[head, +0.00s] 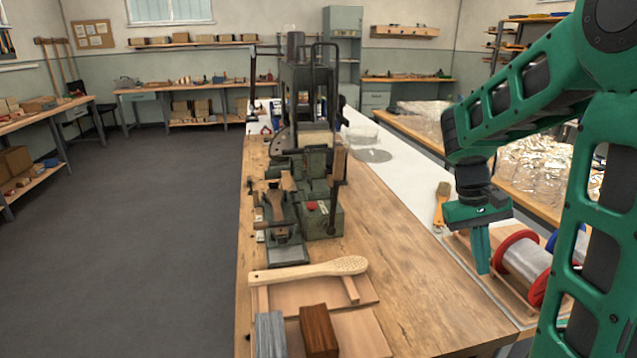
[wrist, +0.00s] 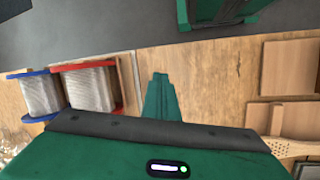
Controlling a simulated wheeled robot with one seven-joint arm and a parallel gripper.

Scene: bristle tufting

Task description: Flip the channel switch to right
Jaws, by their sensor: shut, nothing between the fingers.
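The green tufting machine (head: 318,222) stands on the wooden bench in the head view, left of my arm. A red button (head: 311,206) shows on its front housing. I cannot make out a channel switch or its position at this size. My gripper (head: 482,271) is shut and empty, pointing down at the bench's right side, beside the red-flanged spool (head: 522,262). It is well to the right of the machine and apart from it. In the wrist view the shut fingers of my gripper (wrist: 160,78) point over bare wood, and the machine does not show there.
A blue-flanged spool (head: 579,243) stands beside the red one. A yellowish hand brush (head: 441,204) lies behind my gripper. Bare bench (head: 400,265) separates machine and gripper.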

